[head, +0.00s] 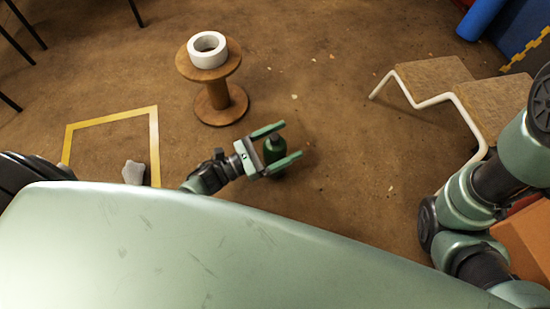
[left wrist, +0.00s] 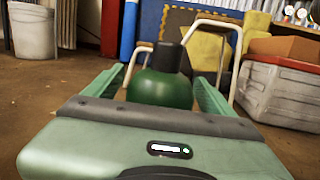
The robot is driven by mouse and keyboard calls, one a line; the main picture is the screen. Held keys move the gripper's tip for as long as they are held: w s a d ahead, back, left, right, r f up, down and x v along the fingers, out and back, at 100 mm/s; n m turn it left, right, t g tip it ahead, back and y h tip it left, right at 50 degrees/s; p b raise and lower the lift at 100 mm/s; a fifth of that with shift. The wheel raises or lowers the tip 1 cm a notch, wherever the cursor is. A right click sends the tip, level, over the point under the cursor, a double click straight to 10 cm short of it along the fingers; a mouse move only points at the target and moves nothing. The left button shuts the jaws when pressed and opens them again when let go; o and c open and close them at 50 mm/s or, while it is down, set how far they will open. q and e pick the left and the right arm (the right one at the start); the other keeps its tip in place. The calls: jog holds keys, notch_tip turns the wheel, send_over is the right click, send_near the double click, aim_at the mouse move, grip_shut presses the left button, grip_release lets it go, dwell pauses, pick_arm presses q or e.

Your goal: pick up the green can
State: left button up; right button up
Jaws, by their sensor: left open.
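The green can (head: 273,152) is a dark green, rounded vessel with a narrower dark top, upright on the brown floor. My left gripper (head: 288,141) is open, with one finger on each side of the can in the head view. In the left wrist view the can (left wrist: 162,88) also stands between the two fingers (left wrist: 160,85), close in front of the palm. I cannot tell whether either finger touches it. The can's lower part is hidden behind the gripper in the wrist view. My right arm shows at the right edge of the head view, but its gripper is out of view.
A wooden spool (head: 219,100) with a white tape roll (head: 207,61) on top stands behind the gripper. A step stool (head: 434,78) and orange box (head: 525,238) are at the right. A grey lump (head: 133,173) lies by a yellow floor outline (head: 110,119). Floor between spool and stool is mostly clear.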

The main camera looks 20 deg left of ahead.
pick_arm(q)
jog(key=shift+w+d+r, duration=0.1)
jog(key=shift+d, duration=0.05)
grip_shut()
jog(key=shift+r, duration=0.15)
